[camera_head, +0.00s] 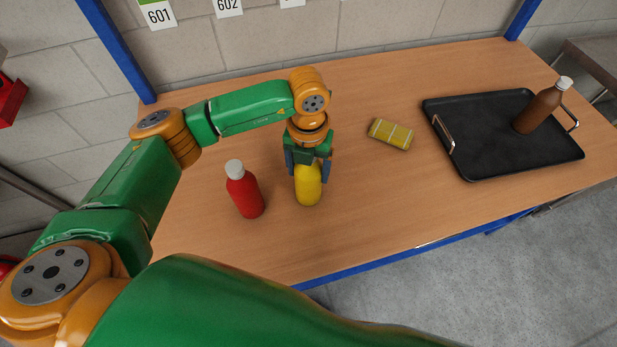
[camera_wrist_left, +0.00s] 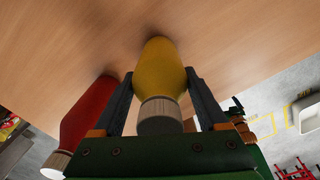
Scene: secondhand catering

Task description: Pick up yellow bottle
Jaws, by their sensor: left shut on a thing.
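The yellow bottle (camera_head: 308,190) stands on the wooden table in the head view, under my left gripper (camera_head: 308,172). My left gripper comes down from above and is shut on the bottle, one finger on each side. The left wrist view shows the yellow bottle (camera_wrist_left: 160,72) between the two fingers, with its pale cap towards the palm. In the head view the gripper hides the cap. I cannot tell whether the bottle's base touches the table. My right gripper is not in view.
A red bottle (camera_head: 244,192) with a white cap stands close to the left of the yellow one. A black tray (camera_head: 480,160) holding a brown bottle (camera_head: 540,108) is at the far right. The table front (camera_head: 350,235) is clear.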

